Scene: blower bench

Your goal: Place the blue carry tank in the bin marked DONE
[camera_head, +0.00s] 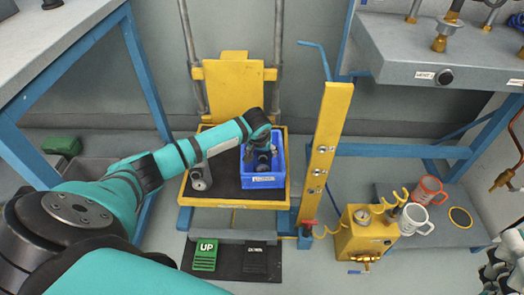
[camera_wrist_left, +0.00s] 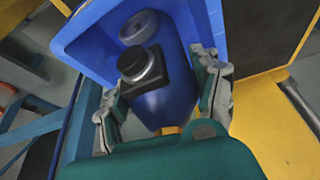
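The blue carry tank (camera_wrist_left: 170,100) has a black collar and a silver-and-black cap (camera_wrist_left: 138,65). It is in the blue bin (camera_head: 265,182), which stands on the dark deck of the yellow lift. The bin has a white label whose writing is too small to read. My left gripper (camera_head: 261,146) reaches down over the bin from above. In the left wrist view its fingers (camera_wrist_left: 160,85) stand on both sides of the tank, close to its sides; whether they press on it is unclear. My right gripper (camera_head: 497,272) shows only partly at the lower right edge.
A small grey cylinder (camera_head: 201,178) stands on the deck left of the bin. A yellow post (camera_head: 325,150) rises to the right. Pedals (camera_head: 205,255) lie in front. A yellow pump unit (camera_head: 365,235) and mugs (camera_head: 415,218) stand further right.

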